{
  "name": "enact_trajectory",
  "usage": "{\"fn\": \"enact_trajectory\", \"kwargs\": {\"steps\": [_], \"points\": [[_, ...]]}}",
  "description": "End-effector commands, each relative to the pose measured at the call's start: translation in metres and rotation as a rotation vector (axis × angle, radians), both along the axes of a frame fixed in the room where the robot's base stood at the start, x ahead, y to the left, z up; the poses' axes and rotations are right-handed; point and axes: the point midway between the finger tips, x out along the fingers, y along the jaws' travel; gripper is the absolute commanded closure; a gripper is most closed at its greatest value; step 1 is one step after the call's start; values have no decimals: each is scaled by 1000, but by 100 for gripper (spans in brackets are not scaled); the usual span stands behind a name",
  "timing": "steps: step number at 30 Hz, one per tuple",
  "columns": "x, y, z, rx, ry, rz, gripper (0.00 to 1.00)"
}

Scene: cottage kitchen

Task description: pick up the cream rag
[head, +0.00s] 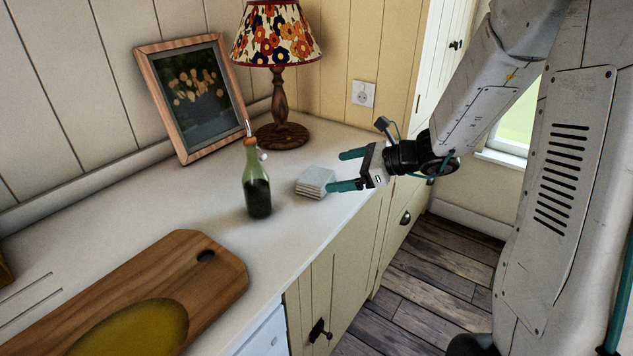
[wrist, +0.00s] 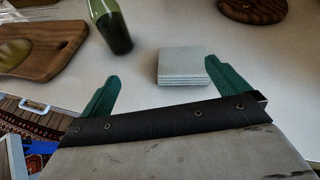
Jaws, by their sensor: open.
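The cream rag (head: 315,181) is a small, folded, pale stack near the front edge of the white counter. It also shows in the wrist view (wrist: 182,64), just beyond my fingertips and nearer the right finger. My gripper (head: 340,170) has teal fingers and is open and empty, at the counter's front edge beside the rag. In the wrist view my gripper (wrist: 160,70) has its fingers spread wide. The rag lies ahead of the gap, toward its right side. I cannot tell whether the right finger touches the rag.
A green bottle (head: 256,185) stands left of the rag. A lamp (head: 279,95) with a floral shade and a framed picture (head: 195,100) stand behind. A wooden board (head: 150,285) lies at front left. The counter (head: 205,205) is clear between the board and the picture.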

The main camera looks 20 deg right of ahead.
Motion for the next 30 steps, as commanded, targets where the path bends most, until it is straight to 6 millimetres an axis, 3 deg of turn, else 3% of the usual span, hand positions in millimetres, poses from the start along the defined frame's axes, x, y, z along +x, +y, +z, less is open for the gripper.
{"fn": "enact_trajectory", "kwargs": {"steps": [3, 6, 15, 30], "points": [[15, -18, -15, 65, 43, -106, 0], [24, -19, -21, 87, 57, -140, 0], [56, 13, -41, 88, 58, -141, 0], [90, 48, -68, 87, 57, -140, 0]]}}
